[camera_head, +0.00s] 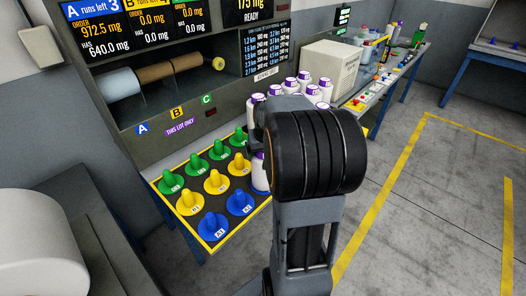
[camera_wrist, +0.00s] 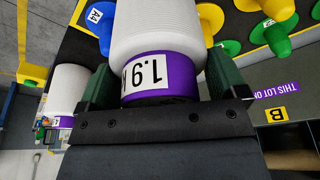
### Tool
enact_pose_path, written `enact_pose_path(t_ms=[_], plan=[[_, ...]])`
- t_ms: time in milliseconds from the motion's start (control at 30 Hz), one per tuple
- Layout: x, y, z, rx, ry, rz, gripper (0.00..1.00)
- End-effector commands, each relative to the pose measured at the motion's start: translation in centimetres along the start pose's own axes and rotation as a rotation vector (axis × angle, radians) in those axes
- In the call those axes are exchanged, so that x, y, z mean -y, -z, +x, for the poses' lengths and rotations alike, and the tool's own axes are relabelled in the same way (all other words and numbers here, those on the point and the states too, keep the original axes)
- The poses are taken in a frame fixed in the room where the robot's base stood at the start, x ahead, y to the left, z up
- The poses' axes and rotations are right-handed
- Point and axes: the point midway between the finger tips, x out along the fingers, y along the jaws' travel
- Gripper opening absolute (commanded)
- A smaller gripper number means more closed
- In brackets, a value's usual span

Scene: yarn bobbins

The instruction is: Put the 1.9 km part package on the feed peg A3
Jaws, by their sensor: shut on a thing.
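My gripper (camera_wrist: 160,88) is shut on the 1.9 km part package (camera_wrist: 158,30), a white bobbin with a purple band and a label reading "1.9" in the wrist view. Its far end runs out of the top of that view. In the head view my arm hides most of the gripper; a white bobbin (camera_head: 260,178) beside the arm, over the peg board, appears to be this package. Blue pegs A1 (camera_head: 213,226) and A2 (camera_head: 240,203) stand empty at the board's front. Peg A3 is not clearly visible there.
Yellow pegs (camera_head: 216,182) and green pegs (camera_head: 196,166) stand behind the blue ones. Several purple-capped white bobbins (camera_head: 303,82) stand behind my arm; one (camera_wrist: 68,92) is close left in the wrist view. The panel (camera_head: 130,137) rises behind the board.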

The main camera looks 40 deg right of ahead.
Motion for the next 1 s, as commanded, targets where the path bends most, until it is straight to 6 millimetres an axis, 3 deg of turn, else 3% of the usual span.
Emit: enact_pose_path(t_ms=[433,467,533,833,1000], plan=[[0.0,-0.1,0.6,-0.001,0.0,0.0,0.44],[0.0,-0.1,0.6,-0.001,0.0,0.0,0.92],[0.0,-0.1,0.5,-0.001,0.0,0.0,0.98],[0.0,-0.1,0.3,-0.001,0.0,0.0,1.0],[0.0,-0.1,-1.8,-0.005,-0.001,0.0,1.0]])
